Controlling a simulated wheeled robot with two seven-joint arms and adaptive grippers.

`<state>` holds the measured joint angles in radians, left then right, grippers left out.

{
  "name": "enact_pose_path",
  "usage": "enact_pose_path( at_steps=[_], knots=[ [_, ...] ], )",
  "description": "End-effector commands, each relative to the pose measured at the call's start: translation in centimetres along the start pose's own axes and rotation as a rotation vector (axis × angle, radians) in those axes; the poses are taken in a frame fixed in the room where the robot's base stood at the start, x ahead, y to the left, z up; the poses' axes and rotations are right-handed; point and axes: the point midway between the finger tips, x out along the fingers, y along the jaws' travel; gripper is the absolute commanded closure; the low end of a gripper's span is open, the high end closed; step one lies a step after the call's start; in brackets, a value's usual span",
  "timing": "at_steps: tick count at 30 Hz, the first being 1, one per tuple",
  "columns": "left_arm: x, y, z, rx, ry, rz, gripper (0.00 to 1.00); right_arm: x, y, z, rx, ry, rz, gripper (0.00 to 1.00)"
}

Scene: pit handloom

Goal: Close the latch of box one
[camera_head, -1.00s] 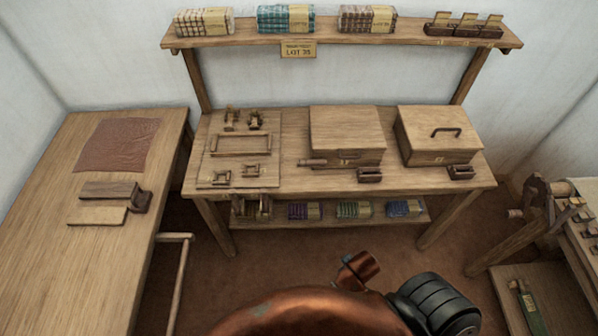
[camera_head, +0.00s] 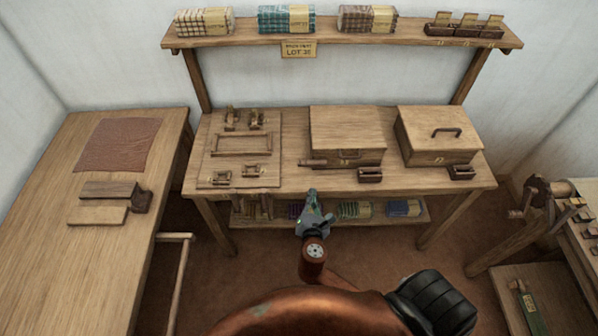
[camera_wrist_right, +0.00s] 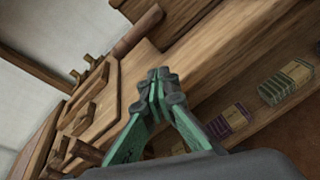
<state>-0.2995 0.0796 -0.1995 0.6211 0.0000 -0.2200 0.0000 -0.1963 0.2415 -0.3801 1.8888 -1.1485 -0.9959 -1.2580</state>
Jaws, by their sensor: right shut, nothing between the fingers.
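Two wooden boxes stand on the workbench: a plain-lidded box (camera_head: 346,128) in the middle and a box with a dark lid handle (camera_head: 438,134) to its right. Each has a small mark on its front, too small to read, so I cannot tell which is box one. My right gripper (camera_head: 313,203) is shut and empty, in front of the bench's front edge and below the plain box, apart from both boxes. In the right wrist view its green fingers (camera_wrist_right: 160,77) meet at the tips. My left gripper is not in view.
A wooden cylinder (camera_head: 312,162) and small dark trays (camera_head: 370,175) lie before the boxes. A board with wooden fittings (camera_head: 240,145) is at the bench's left. The lower shelf (camera_head: 275,220) holds wrapped bundles. A side table (camera_head: 60,200) stands left.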

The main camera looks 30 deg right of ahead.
Motion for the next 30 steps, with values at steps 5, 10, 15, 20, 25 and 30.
enact_pose_path(
  at_steps=[5, 10, 15, 20, 25, 30],
  knots=[
    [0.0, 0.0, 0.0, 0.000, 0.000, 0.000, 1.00, 0.1, 3.9, -0.4, -0.256, -0.071, 0.106, 1.00],
    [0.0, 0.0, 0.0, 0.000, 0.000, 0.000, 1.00, 0.0, 4.4, -0.4, -0.287, -0.081, 0.118, 1.00],
    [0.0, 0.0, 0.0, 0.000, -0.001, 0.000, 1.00, 0.0, 4.3, -0.4, -0.283, -0.080, 0.117, 1.00],
    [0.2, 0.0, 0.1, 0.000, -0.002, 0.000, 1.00, 0.9, 4.4, -0.4, -0.282, -0.080, 0.116, 1.00],
    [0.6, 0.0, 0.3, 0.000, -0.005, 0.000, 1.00, 3.6, 4.7, -0.2, -0.282, -0.081, 0.116, 1.00],
    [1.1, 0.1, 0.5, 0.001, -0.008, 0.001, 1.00, 6.6, 5.1, -0.1, -0.282, -0.081, 0.115, 1.00]
  ],
)
